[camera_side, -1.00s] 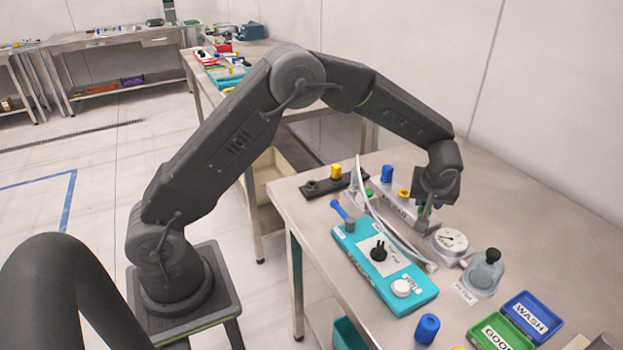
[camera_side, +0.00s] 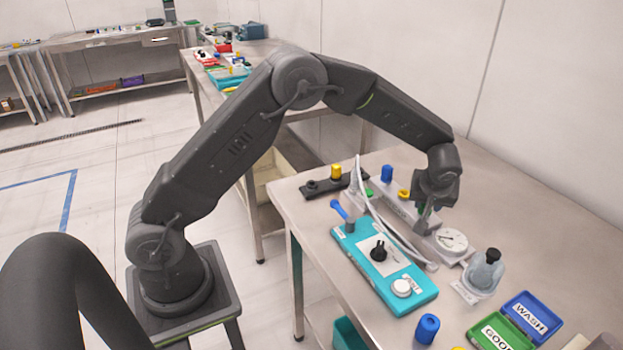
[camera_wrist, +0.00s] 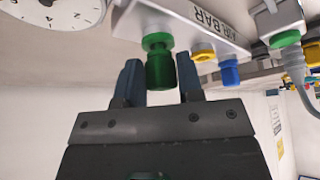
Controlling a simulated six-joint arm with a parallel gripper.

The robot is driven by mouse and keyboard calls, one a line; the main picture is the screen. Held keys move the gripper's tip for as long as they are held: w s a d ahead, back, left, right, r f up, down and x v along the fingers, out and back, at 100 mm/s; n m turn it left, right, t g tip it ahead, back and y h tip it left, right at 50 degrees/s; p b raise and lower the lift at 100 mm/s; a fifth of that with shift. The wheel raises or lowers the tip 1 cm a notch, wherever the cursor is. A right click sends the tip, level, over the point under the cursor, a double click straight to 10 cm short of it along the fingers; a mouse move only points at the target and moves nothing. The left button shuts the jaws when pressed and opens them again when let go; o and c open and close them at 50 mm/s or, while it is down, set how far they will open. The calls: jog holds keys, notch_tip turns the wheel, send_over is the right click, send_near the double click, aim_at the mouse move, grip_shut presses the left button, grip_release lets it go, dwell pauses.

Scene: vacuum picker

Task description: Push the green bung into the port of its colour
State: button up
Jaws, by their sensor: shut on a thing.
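The green bung (camera_wrist: 160,72) is between the two fingers of my gripper (camera_wrist: 160,66) in the wrist view, and my gripper is shut on it. Its far end meets a lighter green ring, the green port (camera_wrist: 157,41), on the face of the air bar (camera_wrist: 185,22). The two look in line and touching; how deep the bung sits I cannot tell. In the side view my gripper (camera_side: 425,221) is low at the gauge end of the air bar (camera_side: 392,207), and the bung is hidden there.
The gauge (camera_side: 452,241) is close beside my gripper.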

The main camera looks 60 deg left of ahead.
jog(key=shift+f, duration=0.4)
jog(key=o, duration=1.1)
jog(key=shift+v, duration=3)
jog(key=shift+r, duration=0.1)
